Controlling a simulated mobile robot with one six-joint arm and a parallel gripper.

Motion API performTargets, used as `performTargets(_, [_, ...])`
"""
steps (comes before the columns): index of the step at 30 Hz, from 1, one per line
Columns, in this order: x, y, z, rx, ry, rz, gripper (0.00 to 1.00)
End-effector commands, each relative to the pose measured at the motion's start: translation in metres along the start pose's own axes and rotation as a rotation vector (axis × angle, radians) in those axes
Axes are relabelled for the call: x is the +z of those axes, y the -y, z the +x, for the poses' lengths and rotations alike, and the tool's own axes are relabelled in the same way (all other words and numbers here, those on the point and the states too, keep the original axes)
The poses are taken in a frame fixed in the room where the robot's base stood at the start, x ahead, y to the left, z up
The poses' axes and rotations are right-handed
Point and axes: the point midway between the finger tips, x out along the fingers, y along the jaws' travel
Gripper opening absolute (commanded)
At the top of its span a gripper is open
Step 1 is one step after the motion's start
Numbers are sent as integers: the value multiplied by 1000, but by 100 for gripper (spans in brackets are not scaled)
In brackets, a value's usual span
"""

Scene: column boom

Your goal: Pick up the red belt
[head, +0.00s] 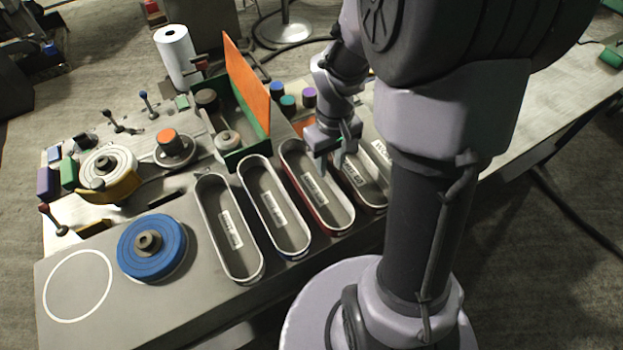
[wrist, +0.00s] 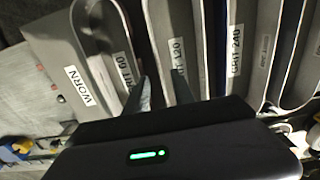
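Several long oval loops with pale rims stand side by side at the front of the bench. The third from the left has a red outer side and looks like the red belt (head: 326,226); its label is inside it. The loop to its right (head: 374,208) also has a dark reddish side. My gripper (head: 335,160) is above the far ends of these two loops, pointing down. In the wrist view its two fingers (wrist: 161,88) are apart, one over the GRIT 60 loop and one over the GRIT 120 loop. Nothing shows held; whether the fingers touch a rim cannot be told.
An upright orange panel (head: 247,85) on a green tray stands left of my gripper. Small coloured cups (head: 288,101) stand behind. A white roll (head: 177,55) stands at the back.

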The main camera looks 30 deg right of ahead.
Motion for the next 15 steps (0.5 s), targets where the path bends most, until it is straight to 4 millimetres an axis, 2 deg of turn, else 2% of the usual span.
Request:
performTargets(3, [-6,1,28,-2,5,-1,30])
performTargets(6, [-7,1,43,-1,3,0,30])
performTargets(14, [-7,1,47,-1,1,1,30])
performTargets(15, [-7,1,47,-1,1,1,24])
